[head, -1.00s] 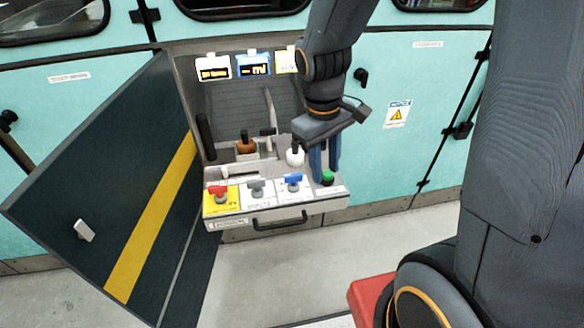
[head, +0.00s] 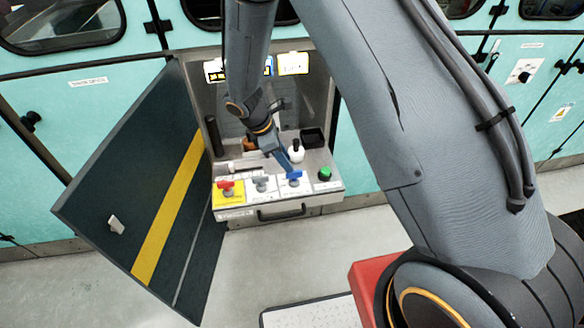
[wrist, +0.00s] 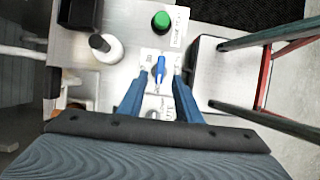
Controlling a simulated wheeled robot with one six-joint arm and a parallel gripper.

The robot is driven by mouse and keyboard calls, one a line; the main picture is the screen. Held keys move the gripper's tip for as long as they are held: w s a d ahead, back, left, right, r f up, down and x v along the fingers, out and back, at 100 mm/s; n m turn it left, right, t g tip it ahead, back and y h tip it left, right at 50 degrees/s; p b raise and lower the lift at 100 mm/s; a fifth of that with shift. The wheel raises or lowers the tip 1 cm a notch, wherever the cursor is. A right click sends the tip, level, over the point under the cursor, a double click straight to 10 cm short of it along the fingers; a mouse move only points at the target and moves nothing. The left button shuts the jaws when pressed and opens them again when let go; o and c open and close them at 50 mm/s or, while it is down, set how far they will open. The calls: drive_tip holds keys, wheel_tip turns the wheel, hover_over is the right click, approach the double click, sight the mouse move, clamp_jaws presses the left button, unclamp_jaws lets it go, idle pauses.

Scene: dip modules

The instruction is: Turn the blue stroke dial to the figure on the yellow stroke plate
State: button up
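A green button (head: 324,173) is to the right, a white knob (head: 296,152) behind. The dark cabinet door (head: 135,190) stands open at left. The tray has a front handle (head: 279,214).

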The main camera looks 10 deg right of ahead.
sight(294, 177)
drive_tip(key=shift+p+x, duration=0.65)
drive_tip(key=shift+x, duration=2.1)
clamp_jaws()
